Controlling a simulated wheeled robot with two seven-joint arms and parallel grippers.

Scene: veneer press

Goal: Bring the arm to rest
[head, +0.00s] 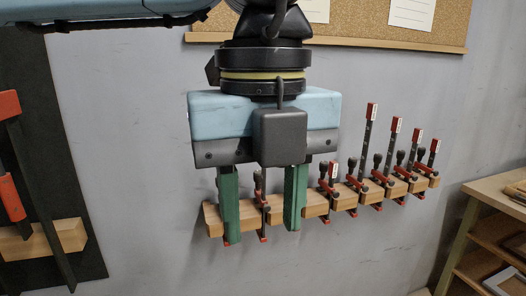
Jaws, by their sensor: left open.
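My left gripper (262,238) hangs in the middle of the head view, with its arm coming in from the upper left. Its two green fingers point down and stand well apart. No object shows between them except a clamp on the wall rack behind. The gripper hides part of that rack. My right gripper is not in the view.
A wooden rack (316,207) with several red-handled clamps (393,135) runs along the grey wall. A black panel (75,180) with larger red-ended clamps is at left. A corkboard (353,22) hangs above. A wooden shelf unit (486,215) stands at right.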

